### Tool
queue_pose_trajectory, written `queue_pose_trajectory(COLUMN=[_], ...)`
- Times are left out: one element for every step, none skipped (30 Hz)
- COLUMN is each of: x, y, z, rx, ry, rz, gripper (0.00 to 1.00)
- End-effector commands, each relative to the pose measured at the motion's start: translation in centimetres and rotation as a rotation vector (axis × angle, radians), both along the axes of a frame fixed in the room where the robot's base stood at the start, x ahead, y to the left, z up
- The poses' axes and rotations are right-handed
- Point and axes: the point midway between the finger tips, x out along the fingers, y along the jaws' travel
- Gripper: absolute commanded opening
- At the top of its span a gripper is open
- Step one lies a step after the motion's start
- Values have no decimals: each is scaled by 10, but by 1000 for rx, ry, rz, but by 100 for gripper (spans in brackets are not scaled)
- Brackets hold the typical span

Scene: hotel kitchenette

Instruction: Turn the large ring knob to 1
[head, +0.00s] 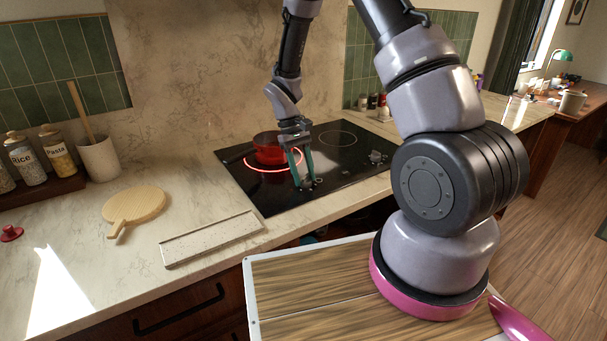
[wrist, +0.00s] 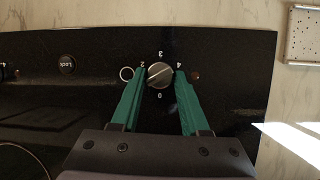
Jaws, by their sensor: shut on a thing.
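The large ring knob (wrist: 159,78) is a round grey dial on the black cooktop (wrist: 90,105), beside a printed ring mark (wrist: 126,74). In the wrist view the numbers 2, 3, 4 and 0 show upside down around it; 1 is not visible, and the left finger covers part of the scale. A slanted ridge crosses the knob face, but I cannot tell which end points. My gripper (wrist: 160,72) has its green fingers on either side of the knob, shut on it. In the head view my gripper (head: 305,183) is at the cooktop's front edge and mostly hides the knob.
A red pot (head: 269,150) stands on a glowing red burner close behind my gripper. Another control (head: 377,156) is further right. A Lock button (wrist: 67,64) is nearby. A speckled tray (head: 212,238) and a wooden board (head: 134,205) lie on the counter to the left.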

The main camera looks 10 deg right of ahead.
Motion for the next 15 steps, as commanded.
queue_pose_trajectory(x=[0, 0, 0, 0, 0, 0, 0, 0, 0, 0, 0, 0, 0, 0, 0], y=[1, 1, 1, 1, 1, 1, 1, 1, 1, 1, 1, 1, 1, 1, 1], z=[0, 0, 0, 0, 0, 0, 0, 0, 0, 0, 0, 0, 0, 0, 0], rx=[1, 1, 1, 1, 1, 2, 2, 2, 2, 2, 2, 1, 1, 1, 1], ry=[-1, -2, -2, -2, -2, -2, -2, -2, -2, -2, -2, -2, -1, -1, -1], rz=[0, 0, 0, 0, 0, 1, 1, 1, 1, 1, 1, 1, 1, 1, 1], gripper=[0, 0, 0, 0, 0, 0, 0, 0, 53, 56, 56, 56, 56, 56, 56])
